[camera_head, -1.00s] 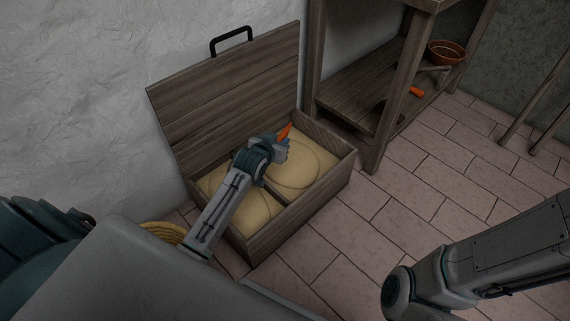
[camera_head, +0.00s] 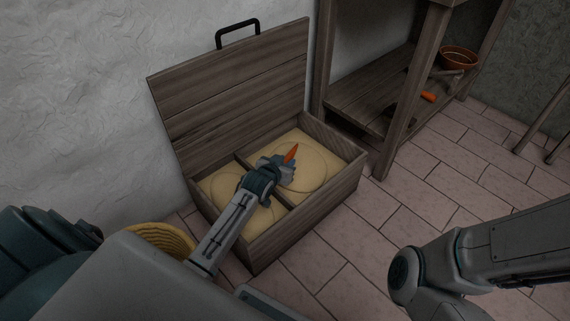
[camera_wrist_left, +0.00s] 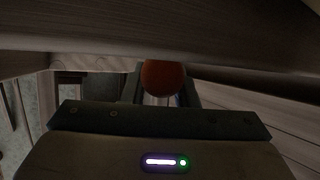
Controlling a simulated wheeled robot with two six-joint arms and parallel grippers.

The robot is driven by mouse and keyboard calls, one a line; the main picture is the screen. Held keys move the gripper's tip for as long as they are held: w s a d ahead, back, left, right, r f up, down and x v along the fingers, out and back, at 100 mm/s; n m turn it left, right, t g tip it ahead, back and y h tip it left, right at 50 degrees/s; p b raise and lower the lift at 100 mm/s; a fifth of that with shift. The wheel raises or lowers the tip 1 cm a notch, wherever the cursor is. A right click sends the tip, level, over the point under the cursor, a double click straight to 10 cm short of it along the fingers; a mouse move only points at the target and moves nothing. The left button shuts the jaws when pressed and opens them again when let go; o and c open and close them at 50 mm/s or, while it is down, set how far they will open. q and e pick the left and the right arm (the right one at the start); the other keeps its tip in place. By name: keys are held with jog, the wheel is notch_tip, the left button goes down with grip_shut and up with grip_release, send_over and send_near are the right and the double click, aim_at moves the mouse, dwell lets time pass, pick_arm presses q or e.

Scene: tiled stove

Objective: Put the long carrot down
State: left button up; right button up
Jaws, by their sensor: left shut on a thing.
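The long carrot (camera_head: 291,152) is orange and is held in my left gripper (camera_head: 286,165), its tip pointing up and away. In the left wrist view the rounded orange end of the carrot (camera_wrist_left: 164,77) sits between the two fingers. My left gripper is shut on it, over the right compartment of an open wooden box (camera_head: 328,203). The box has two compartments with sand-coloured filling (camera_head: 315,165). I cannot tell whether the carrot touches the filling. My right arm shows at the lower right, but its gripper is out of view.
The box's lid (camera_head: 235,85) with a black handle stands open against the white wall. A wooden shelf unit (camera_head: 395,110) to the right holds a brown bowl (camera_head: 458,58) and a small orange object (camera_head: 428,97). A yellow woven basket (camera_head: 165,240) is at the lower left. Tiled floor is free.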

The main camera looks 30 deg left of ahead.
pick_arm(q)
jog(key=shift+f, duration=0.4)
jog(key=shift+f, duration=0.1)
jog(key=o, duration=1)
